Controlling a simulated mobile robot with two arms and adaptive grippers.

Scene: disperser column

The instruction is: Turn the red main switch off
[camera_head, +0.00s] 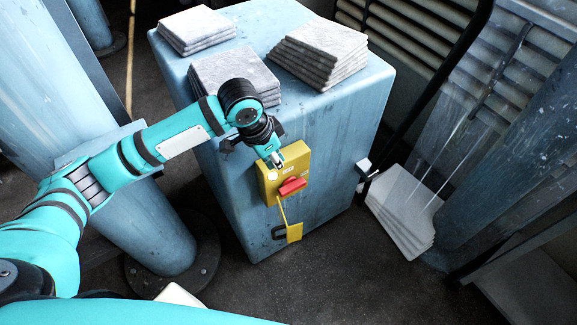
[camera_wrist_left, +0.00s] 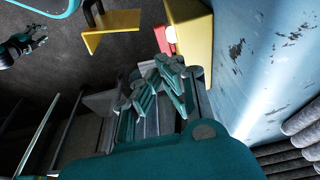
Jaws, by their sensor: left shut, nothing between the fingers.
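The red main switch (camera_head: 292,186) is a red handle on the front of a yellow box (camera_head: 268,182), mounted on the side of a blue cabinet (camera_head: 338,150). In the head view the handle looks roughly sideways, slightly tilted. My left gripper (camera_head: 277,160) is shut and empty at the upper part of the yellow box, just above the red handle. In the left wrist view the gripper (camera_wrist_left: 160,80) is close to a red part of the switch (camera_wrist_left: 170,33), which it partly hides. I cannot tell whether they touch.
A yellow tag (camera_head: 294,232) hangs below the box. Stacks of grey slabs (camera_head: 318,52) lie on the cabinet top. A blue column (camera_head: 150,200) stands at left, louvred panels (camera_head: 410,40) at right. The dark floor (camera_head: 330,285) in front is clear.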

